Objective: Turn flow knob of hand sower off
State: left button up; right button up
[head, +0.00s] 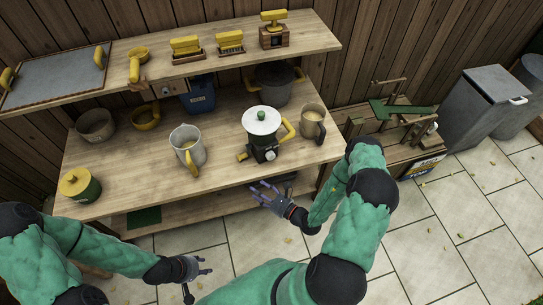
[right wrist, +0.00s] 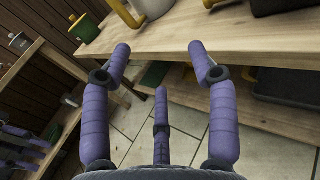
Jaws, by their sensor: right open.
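The hand sower (head: 262,143) stands upright on the workbench top in the head view, with a white round lid, a dark body and yellow parts at its sides. A small pale round knob (head: 270,155) shows low on its front; its setting is too small to read. My right gripper (head: 268,193) is open and empty, just off the bench's front edge, below and in front of the sower. In the right wrist view its purple fingers (right wrist: 162,62) are spread, with nothing between them. My left gripper (head: 197,274) is open and empty, low in front of the bench.
A grey mug with a yellow handle (head: 188,148) stands left of the sower; another mug (head: 312,124) is close on its right. A dark pot (head: 275,84) is behind. The upper shelf (head: 215,60) overhangs the back. Bench space directly before the sower is clear.

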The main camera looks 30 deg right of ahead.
aim_at(272, 158)
jog(key=d+m+t+h, duration=0.2)
jog(key=d+m+h, duration=0.2)
jog(key=d+h, duration=0.55)
jog(key=shift+y, duration=0.95)
jog(key=w, duration=0.3)
jog(key=w+d+b, duration=0.1)
jog(key=w, duration=0.3)
jog(key=w+d, duration=0.1)
jog(key=w, duration=0.2)
jog(key=shift+w+r+b, duration=0.2)
jog(key=shift+w+b, duration=0.1)
jog(key=shift+b, duration=0.05)
